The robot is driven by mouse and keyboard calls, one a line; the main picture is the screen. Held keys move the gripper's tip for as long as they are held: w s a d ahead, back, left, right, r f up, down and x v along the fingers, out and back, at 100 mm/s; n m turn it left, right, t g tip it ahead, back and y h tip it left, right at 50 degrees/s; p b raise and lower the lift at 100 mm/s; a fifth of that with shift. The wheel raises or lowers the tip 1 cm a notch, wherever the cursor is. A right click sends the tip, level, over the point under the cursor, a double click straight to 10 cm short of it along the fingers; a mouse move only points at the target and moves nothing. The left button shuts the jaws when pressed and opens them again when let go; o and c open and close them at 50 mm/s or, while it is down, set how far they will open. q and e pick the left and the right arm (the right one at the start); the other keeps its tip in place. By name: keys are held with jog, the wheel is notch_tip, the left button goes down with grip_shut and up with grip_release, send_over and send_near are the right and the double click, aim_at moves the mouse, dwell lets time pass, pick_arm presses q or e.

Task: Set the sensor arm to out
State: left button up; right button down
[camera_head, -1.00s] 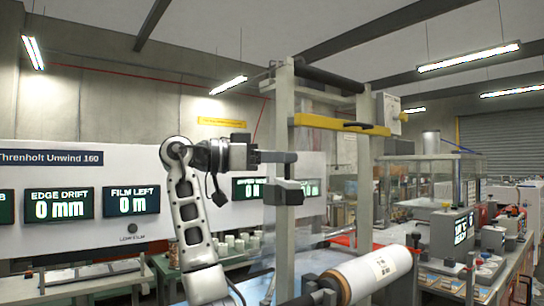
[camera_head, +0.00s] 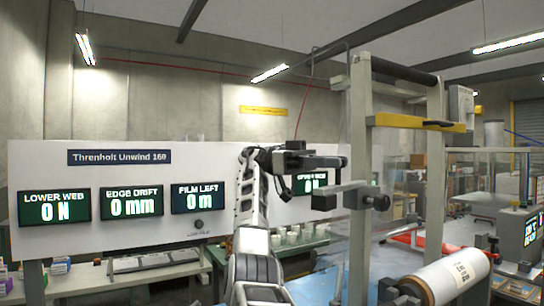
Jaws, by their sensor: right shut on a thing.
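The sensor arm is a grey bar with a black block-shaped head (camera_head: 324,201) at its left end. It sticks out to the left of the grey machine post (camera_head: 358,245), at mid-height, with a black knob (camera_head: 380,202) on the right side of the post. My right gripper (camera_head: 335,162) is at the top of a short upright part just above the head, shut on the sensor arm. The exact contact at the fingertips is small and dark. My left gripper is out of view.
A white panel (camera_head: 120,230) with several green-lettered displays stands behind at left. A yellow bar (camera_head: 415,122) with a black handle crosses the frame above right. A white film roll (camera_head: 445,278) lies at lower right.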

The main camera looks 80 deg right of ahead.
jog(key=shift+m+y, duration=0.3)
jog(key=shift+y, duration=0.1)
jog(key=shift+w, duration=0.1)
jog(key=c, duration=1.1)
grip_release()
jog(key=shift+d, duration=0.1)
jog(key=a+r, duration=0.8)
jog(key=a, duration=0.1)
jog(key=a+r+b, duration=0.1)
jog(key=a+r, duration=0.4)
jog(key=shift+s, duration=0.4)
